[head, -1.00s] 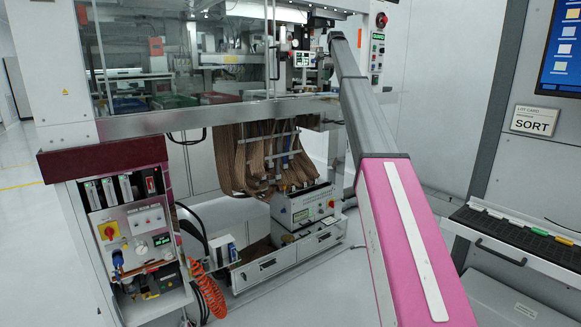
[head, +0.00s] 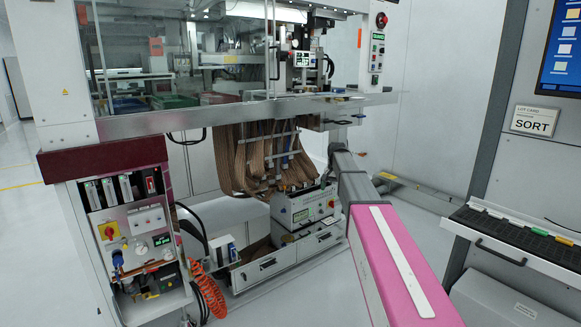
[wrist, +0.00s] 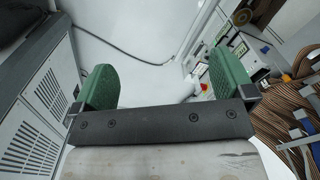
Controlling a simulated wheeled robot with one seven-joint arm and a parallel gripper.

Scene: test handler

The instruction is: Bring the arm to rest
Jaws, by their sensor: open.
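My gripper (wrist: 160,88) shows in the wrist view with its two green fingers wide apart and nothing between them. Past the fingers lies pale floor with a dark cable running across it. In the head view my pink and grey arm reaches forward from the lower right, low in front of the test handler (head: 230,118). My gripper is hidden in the head view, behind the arm's own links.
Brown ribbon cables (head: 262,160) hang under the handler, above a white instrument box (head: 303,207). A control panel (head: 130,225) with a coiled orange hose (head: 205,290) stands at left. A bench with a dark tray (head: 520,236) stands at right.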

